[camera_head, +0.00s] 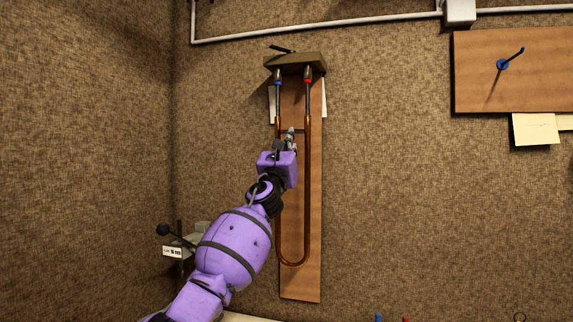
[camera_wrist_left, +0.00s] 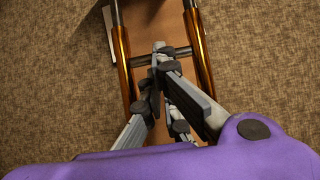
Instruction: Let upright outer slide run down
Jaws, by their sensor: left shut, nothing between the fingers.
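The outer slide (camera_head: 307,200) is a long copper-coloured U-shaped tube, upright with its bend at the bottom, in front of a wooden board (camera_head: 302,285). Its two legs meet thin grey inner tubes below a blue and a red fitting at the top bracket (camera_head: 297,63). A crossbar (camera_wrist_left: 182,50) joins the legs near their upper ends. My left gripper (camera_head: 291,136) is shut and empty at the crossbar, between the legs. In the left wrist view its fingertips (camera_wrist_left: 160,50) overlap the crossbar; whether they touch it is unclear. My left arm hides part of the left leg. My right gripper is out of view.
A dark lever (camera_head: 281,49) sits on the bracket. Pale papers (camera_head: 323,100) show behind the board. A wooden panel (camera_head: 480,85) with a blue hook is at the right. A black-knobbed lever (camera_head: 163,230) is at lower left. The wall between board and panel is clear.

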